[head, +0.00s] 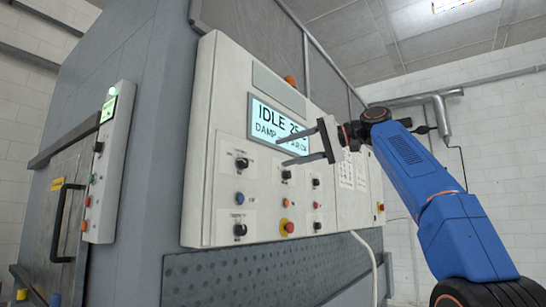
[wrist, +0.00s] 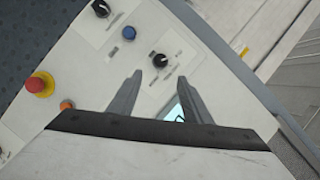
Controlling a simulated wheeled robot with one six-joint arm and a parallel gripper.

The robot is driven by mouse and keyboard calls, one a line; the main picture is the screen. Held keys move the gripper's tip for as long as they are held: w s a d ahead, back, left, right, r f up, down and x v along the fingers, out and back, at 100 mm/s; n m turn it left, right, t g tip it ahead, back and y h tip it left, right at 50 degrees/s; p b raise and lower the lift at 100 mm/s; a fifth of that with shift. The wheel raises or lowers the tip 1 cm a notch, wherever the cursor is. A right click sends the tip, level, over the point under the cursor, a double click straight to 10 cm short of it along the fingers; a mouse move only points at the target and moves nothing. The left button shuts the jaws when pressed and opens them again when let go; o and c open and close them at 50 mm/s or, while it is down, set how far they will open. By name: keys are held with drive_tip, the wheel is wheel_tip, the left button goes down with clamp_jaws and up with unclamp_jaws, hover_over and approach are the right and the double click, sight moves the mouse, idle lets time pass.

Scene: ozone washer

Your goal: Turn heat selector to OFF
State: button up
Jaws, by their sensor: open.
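A control panel (head: 228,110) carries several black rotary knobs; their labels are too small to read, so I cannot tell which is the heat selector. The upper-left knob (head: 241,162) shows in the wrist view (wrist: 160,60), just beyond and between my fingertips. Below it in the head view are a blue button (head: 239,198) and a lower-left knob (head: 240,230); both also show in the wrist view. Another knob (head: 286,174) is in the middle column. My gripper (head: 281,152) is open and empty in front of the panel, apart from the upper-left knob.
A display (head: 280,128) reading "IDLE" is partly hidden by my gripper. A red emergency button (head: 287,227) on yellow and an orange button (head: 284,202) stick out of the panel. A grey pipe (head: 440,112) runs behind my arm. A side box (head: 108,160) with buttons stands left.

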drive_tip(key=shift+v, duration=2.85)
drive_tip(key=shift+f, duration=0.1)
drive_tip(key=s+d+f+m+t+h, duration=0.1)
drive_tip(key=s+f+m+h, duration=0.1)
drive_tip(key=f, duration=0.6)
drive_tip(key=s+d+f+m+h, duration=0.1)
drive_tip(key=s+d+f+h, duration=0.15)
drive_tip(key=f, duration=0.65)
drive_tip(key=s+d+f+m+t+h, duration=0.1)
drive_tip(key=s+f+m+h, duration=0.15)
drive_tip(key=f, duration=0.55)
drive_tip(key=s+d+f+n+h, duration=0.1)
drive_tip(key=s+d+f+h, duration=0.1)
drive_tip(key=s+f, duration=0.7)
drive_tip(key=s+d+f+n+g+h, duration=0.1)
drive_tip(key=s+d+f+h, duration=0.2)
drive_tip(key=s+f, duration=0.6)
drive_tip(key=s+d+f+n+g+h, duration=0.1)
drive_tip(key=s+d+f, duration=0.5)
drive_tip(key=f, duration=2.2)
drive_tip(key=s+h, duration=0.1)
drive_tip(key=s, duration=0.3)
drive_tip(key=shift+f+h, duration=0.4)
